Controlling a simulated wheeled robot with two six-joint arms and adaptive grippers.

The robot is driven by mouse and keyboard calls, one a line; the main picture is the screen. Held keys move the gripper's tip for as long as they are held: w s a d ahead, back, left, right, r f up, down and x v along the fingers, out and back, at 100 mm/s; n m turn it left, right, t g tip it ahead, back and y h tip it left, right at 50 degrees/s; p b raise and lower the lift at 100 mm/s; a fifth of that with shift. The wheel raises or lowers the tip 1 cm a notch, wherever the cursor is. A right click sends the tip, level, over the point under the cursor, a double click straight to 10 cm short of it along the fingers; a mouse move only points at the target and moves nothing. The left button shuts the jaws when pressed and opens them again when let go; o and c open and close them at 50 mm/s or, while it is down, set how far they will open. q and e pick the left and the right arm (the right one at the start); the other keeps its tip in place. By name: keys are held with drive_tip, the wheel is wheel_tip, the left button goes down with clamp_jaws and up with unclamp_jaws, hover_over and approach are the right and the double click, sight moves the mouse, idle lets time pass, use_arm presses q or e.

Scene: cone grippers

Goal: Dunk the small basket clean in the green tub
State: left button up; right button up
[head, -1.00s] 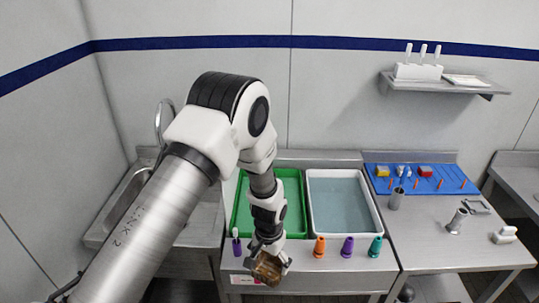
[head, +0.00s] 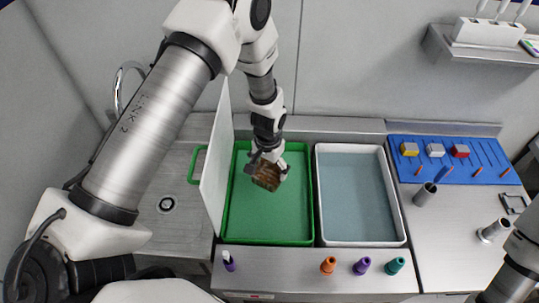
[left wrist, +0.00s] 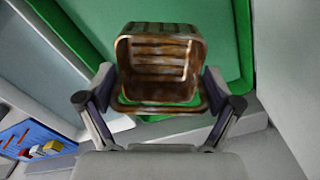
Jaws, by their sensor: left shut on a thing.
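The small basket (head: 266,175) is brown and stained, with slatted walls. My left gripper (head: 266,156) is shut on it and holds it over the green tub (head: 283,241). In the left wrist view the basket (left wrist: 162,62) hangs between the two fingers of the left gripper (left wrist: 160,108), its open side toward the camera and its rim or handle by the fingertips. The green tub (left wrist: 222,45) lies behind it there. I cannot tell whether the basket touches the liquid in the tub. My right gripper is not in view; part of my right arm shows at the lower right.
A white tub (head: 401,238) of grey-blue liquid stands right of the green one. A white panel (head: 215,170) rises at the green tub's left edge. Orange (head: 328,266), purple (head: 361,266) and teal (head: 395,266) cones stand along the front. A blue board (head: 440,153) lies at right.

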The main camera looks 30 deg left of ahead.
sight(269, 178)
use_arm(q)
drive_tip(key=shift+s+d+f+b, duration=0.1)
drive_tip(key=shift+s+f+b, duration=0.15)
drive_tip(key=shift+f, duration=0.3)
drive_tip(key=shift+s+f+b, duration=0.1)
drive_tip(key=shift+f+b, duration=0.1)
drive_tip(key=shift+f, duration=0.3)
drive_tip(key=f+b, duration=0.1)
drive_tip(key=f, duration=0.1)
drive_tip(key=w+f+b, duration=0.1)
drive_tip(key=f+b, duration=0.1)
drive_tip(key=f, duration=0.1)
drive_tip(key=shift+w, duration=0.15)
drive_tip(key=shift+f+b, duration=0.3)
drive_tip(key=shift+b, duration=0.05)
wheel_tip(269, 178, down, 7)
drive_tip(key=b, duration=0.5)
drive_tip(key=shift+f, duration=0.1)
idle(0.9)
